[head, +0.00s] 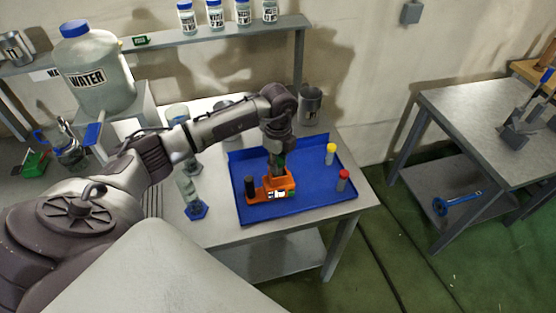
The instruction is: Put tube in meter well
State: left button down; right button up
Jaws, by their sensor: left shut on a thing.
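The orange meter (284,184) stands on the blue tray (310,194) with a small display facing front. My left gripper (277,165) points down right above the meter. It is shut on a tube, mostly hidden by the fingers; a bit of green shows there. I cannot tell how far the tube is inside the meter's well. A dark tube (250,186) stands upright at the meter's left end. A yellow-capped tube (331,154) and a red-capped tube (343,180) stand at the right of the tray. My right gripper is not in view.
Glassware on a blue base (195,207) stands left of the tray. A metal can (311,103) is behind it. The tray's front right is clear.

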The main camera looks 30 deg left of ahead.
pick_arm(q)
jog(key=shift+f, duration=0.15)
jog(key=c, duration=1.2)
grip_release()
jog(key=o, duration=0.3)
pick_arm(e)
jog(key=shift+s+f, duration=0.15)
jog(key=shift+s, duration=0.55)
pick_arm(q)
notch_tip(320, 180, up, 12)
jog(key=b, duration=0.4)
jog(key=shift+r, duration=0.2)
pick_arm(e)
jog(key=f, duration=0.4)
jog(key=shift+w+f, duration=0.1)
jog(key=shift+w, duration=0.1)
